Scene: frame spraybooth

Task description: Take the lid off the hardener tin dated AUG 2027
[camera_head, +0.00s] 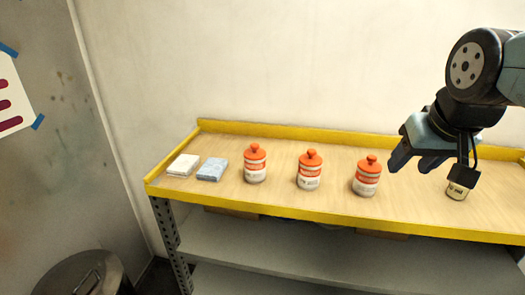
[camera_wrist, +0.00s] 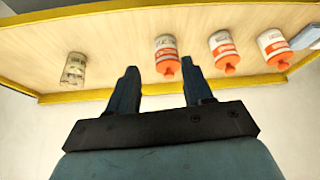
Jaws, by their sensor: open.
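Three white tins with orange bands and orange knobbed lids stand upright on the shelf: a left one (camera_head: 255,165), a middle one (camera_head: 309,171) and a right one (camera_head: 367,177). They also show in the wrist view, where the nearest tin (camera_wrist: 166,49) appears beyond my fingers. A cream-labelled tin (camera_head: 457,190) stands farther right, its upper part hidden by my gripper; it shows at left in the wrist view (camera_wrist: 74,70). The dates are too small to read. My gripper (camera_head: 410,163) is open and empty, above the shelf between the right orange-lidded tin and the cream-labelled tin.
The wooden shelf top (camera_head: 225,190) has a raised yellow edge. A grey lower shelf (camera_head: 330,245) is underneath. A round metal bin (camera_head: 85,275) stands on the floor at left.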

